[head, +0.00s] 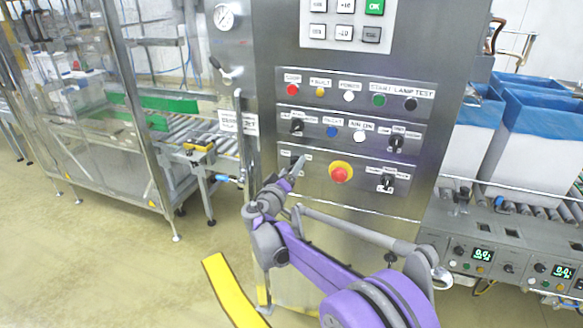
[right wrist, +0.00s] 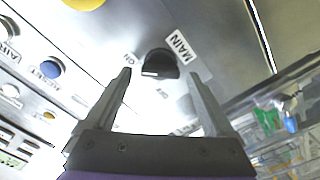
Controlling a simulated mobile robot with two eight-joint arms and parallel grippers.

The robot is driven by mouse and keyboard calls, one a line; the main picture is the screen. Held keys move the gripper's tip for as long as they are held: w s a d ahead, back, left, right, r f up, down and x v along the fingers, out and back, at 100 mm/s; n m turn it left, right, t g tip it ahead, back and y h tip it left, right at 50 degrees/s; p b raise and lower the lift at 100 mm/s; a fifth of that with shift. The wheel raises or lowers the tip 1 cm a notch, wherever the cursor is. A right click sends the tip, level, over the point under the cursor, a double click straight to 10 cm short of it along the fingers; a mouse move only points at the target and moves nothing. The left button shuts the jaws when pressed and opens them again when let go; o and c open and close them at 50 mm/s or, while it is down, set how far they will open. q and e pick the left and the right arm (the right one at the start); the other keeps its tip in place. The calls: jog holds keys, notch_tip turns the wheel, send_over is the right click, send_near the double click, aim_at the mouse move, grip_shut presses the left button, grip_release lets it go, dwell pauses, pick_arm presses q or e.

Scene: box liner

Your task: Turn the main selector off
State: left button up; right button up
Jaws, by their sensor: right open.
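The main selector (right wrist: 161,64) is a black knob beside a white MAIN label (right wrist: 180,46) on the steel panel in the right wrist view. A pale mark shows on its lower edge. Small lettering surrounds it, too blurred to read surely. My right gripper (right wrist: 160,74) is open and empty, its fingers pointing at the panel with the knob between their tips in the picture. I cannot tell whether they touch it. In the head view my right gripper (head: 296,164) is at the bottom-left of the control panel (head: 345,206) and hides the knob. My left gripper is out of view.
A red emergency stop with a yellow collar (head: 341,172) sits just right of my right gripper. Another black selector (head: 387,183) is further right. Buttons and selectors fill the rows above. A gauge (head: 225,17) and a lever are up left; blue-lined boxes (head: 540,110) stand right.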

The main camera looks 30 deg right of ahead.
jog(key=shift+w+d, duration=0.25)
jog(key=shift+d, duration=0.05)
jog(key=c, duration=1.4)
